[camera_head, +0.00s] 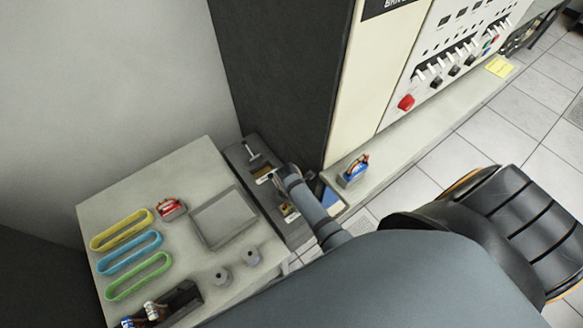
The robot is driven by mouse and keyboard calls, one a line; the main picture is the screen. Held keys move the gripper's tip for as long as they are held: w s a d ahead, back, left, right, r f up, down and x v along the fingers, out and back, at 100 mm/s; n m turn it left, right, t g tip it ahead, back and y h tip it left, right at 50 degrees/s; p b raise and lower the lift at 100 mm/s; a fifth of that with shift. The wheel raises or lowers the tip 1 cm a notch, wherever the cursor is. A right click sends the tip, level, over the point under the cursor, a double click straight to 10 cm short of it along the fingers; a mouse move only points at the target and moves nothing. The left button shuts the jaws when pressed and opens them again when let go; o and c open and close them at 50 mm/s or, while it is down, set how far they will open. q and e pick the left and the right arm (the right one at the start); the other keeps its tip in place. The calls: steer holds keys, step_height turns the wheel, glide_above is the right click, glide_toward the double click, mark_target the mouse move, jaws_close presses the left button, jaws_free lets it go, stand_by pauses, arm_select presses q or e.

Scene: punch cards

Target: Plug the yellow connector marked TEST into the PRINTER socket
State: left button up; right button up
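An arm of mine comes in from the lower right and fills much of the head view; I take it to be my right arm. Its thin end reaches to a dark panel (241,156) beside the light table, and the end of my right gripper (281,178) is small and partly hidden there. A small yellowish and white patch (264,176) shows on the panel at its tip; I cannot tell whether it is the yellow connector or a socket. No TEST or PRINTER marking is readable. My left gripper is not in view.
A red connector (171,210) lies on the light table (187,165) near yellow, blue and green loops (121,230), a grey square plate (222,217) and two grey knobs. A blue connector (354,173) stands on the ledge beside the tall cabinet (285,70). A dark holder (180,303) is at lower left.

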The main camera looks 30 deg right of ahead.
step_height(320, 180, up, 12)
steer(key=a, duration=0.1)
steer(key=shift+s+f, duration=0.25)
steer(key=shift+s, duration=0.1)
